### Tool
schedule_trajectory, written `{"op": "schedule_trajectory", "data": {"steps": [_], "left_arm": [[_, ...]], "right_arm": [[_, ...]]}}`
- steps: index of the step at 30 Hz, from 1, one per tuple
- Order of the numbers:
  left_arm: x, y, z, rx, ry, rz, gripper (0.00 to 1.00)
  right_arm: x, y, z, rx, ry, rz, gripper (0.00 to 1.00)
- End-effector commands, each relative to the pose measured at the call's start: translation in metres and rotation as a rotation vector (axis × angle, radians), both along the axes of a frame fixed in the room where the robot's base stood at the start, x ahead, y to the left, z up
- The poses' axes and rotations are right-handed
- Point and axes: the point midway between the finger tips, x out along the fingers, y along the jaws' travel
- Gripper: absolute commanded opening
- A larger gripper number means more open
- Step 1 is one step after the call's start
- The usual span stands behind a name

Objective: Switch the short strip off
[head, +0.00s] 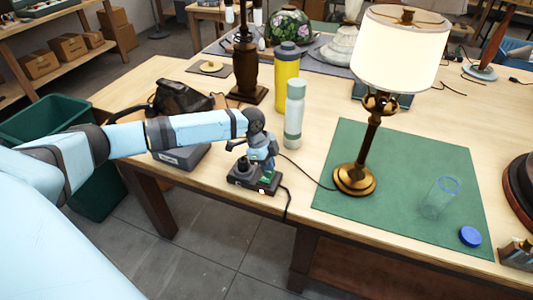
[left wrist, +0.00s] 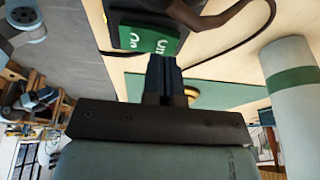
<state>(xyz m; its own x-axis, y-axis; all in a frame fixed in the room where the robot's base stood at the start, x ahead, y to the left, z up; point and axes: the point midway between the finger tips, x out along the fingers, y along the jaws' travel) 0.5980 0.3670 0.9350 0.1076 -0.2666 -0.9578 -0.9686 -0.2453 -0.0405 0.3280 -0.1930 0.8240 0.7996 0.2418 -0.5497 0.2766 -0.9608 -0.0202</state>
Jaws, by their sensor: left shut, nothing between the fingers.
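The short strip (head: 243,181) is a small dark block near the front edge of the wooden table, with a cord plugged into it. Its green switch (left wrist: 150,40) carries the word "On" in the left wrist view. My left gripper (head: 266,174) points down at the strip, its fingers shut and empty. In the left wrist view the closed fingertips (left wrist: 163,64) appear right by the green switch; I cannot tell whether they touch it. The table lamp (head: 370,110) is lit. My right gripper is not in view.
A pale bottle with a green band (head: 294,115) stands close behind the strip, and a yellow bottle (head: 286,75) behind that. A green mat (head: 420,170) holds the lamp, a clear glass (head: 438,200) and a blue cap (head: 470,236). A grey box (head: 185,157) lies left.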

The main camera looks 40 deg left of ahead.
Motion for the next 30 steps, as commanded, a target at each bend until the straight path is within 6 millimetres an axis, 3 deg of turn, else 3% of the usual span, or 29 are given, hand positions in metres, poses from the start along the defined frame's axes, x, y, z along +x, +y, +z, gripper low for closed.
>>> {"op": "schedule_trajectory", "data": {"steps": [18, 30], "left_arm": [[0.004, 0.001, -0.013, -0.001, 0.003, -0.001, 0.00], [-0.002, -0.001, -0.009, -0.001, 0.005, 0.000, 0.00]], "right_arm": [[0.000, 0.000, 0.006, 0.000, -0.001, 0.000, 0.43], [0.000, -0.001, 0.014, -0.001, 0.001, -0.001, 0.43]]}}
